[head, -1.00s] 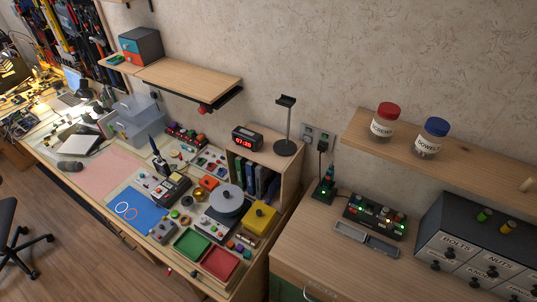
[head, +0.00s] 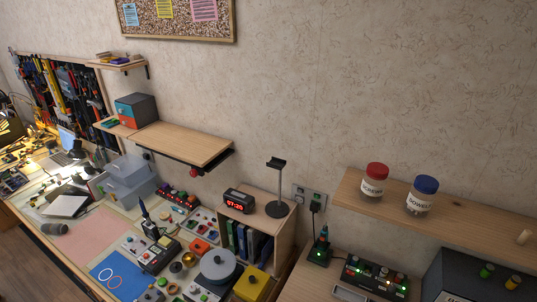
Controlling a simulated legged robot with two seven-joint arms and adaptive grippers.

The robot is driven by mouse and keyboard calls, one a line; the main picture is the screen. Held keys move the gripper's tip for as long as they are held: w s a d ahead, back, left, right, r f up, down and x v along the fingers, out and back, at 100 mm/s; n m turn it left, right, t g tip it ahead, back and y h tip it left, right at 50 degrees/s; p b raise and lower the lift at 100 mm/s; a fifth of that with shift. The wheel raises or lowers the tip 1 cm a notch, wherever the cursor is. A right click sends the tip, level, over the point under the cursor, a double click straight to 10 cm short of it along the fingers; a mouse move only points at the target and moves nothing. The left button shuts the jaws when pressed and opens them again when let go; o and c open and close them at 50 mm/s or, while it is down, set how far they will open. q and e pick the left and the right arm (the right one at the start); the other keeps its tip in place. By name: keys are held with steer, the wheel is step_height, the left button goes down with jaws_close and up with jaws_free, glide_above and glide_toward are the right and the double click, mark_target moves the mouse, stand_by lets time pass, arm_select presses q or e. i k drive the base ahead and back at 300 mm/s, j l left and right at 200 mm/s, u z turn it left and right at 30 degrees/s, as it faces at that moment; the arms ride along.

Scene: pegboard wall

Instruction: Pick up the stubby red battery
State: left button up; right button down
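I cannot pick out a stubby red battery for certain in the head view. Small red items (head: 178,196) lie at the back of the cluttered workbench, too small to identify. A small green cylinder (head: 486,271) and a yellow cylinder (head: 512,282) stand on the dark drawer cabinet at lower right. Neither of my grippers is in view.
A black clock (head: 238,201) and a headphone stand (head: 277,190) top a wooden cubby. Two jars, red-lidded (head: 374,182) and blue-lidded (head: 421,196), stand on the right shelf (head: 465,222). A wooden shelf (head: 180,143) hangs above the workbench. A pegboard (head: 60,90) of tools is at left.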

mark_target(399, 277)
steer(key=z, duration=1.45)
